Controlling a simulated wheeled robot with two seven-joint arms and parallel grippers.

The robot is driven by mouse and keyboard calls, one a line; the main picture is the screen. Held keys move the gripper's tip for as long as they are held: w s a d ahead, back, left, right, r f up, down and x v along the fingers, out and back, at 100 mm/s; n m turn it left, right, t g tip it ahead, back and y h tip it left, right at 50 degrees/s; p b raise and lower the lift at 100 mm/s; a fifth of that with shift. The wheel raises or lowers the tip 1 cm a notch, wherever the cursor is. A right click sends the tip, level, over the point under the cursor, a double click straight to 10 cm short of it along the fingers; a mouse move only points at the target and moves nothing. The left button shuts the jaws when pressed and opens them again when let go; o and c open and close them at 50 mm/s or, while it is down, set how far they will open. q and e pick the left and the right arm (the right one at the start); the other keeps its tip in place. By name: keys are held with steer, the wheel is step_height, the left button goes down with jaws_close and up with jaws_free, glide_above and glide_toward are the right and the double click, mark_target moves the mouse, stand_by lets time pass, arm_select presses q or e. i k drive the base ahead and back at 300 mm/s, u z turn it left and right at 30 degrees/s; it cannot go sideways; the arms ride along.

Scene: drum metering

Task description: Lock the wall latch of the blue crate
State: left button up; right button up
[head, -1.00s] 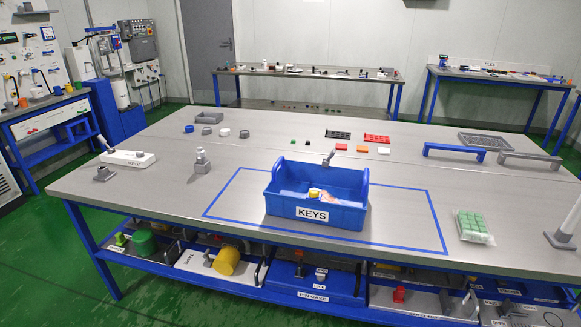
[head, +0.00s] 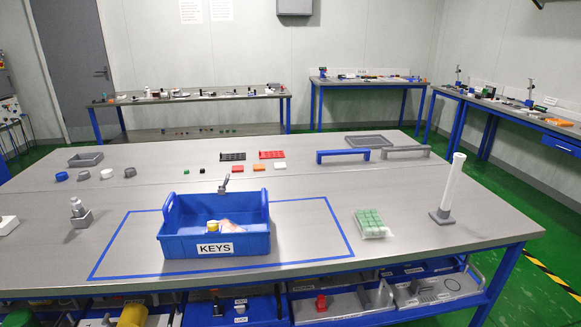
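The blue crate (head: 176,247) stands on the grey table inside a blue taped outline, with a white KEYS label (head: 215,248) on its front wall. A small yellow-capped item (head: 212,226) and a pale item lie inside it. A small grey lever-like part (head: 224,184) rises at the crate's back wall; I cannot tell whether it is the wall latch or stands behind the crate. Neither of my grippers shows in the head view.
A white post on a grey base (head: 449,195) stands at the right of the table. A bag of green blocks (head: 369,223) lies right of the taped outline. A grey fitting (head: 80,213) stands left of it. Blue (head: 343,156) and grey (head: 405,152) handles are at the back right.

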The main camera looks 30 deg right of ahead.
mark_target(228, 177)
steer(key=z, duration=0.4)
steer(key=i, duration=1.05)
steer(key=u, duration=0.2)
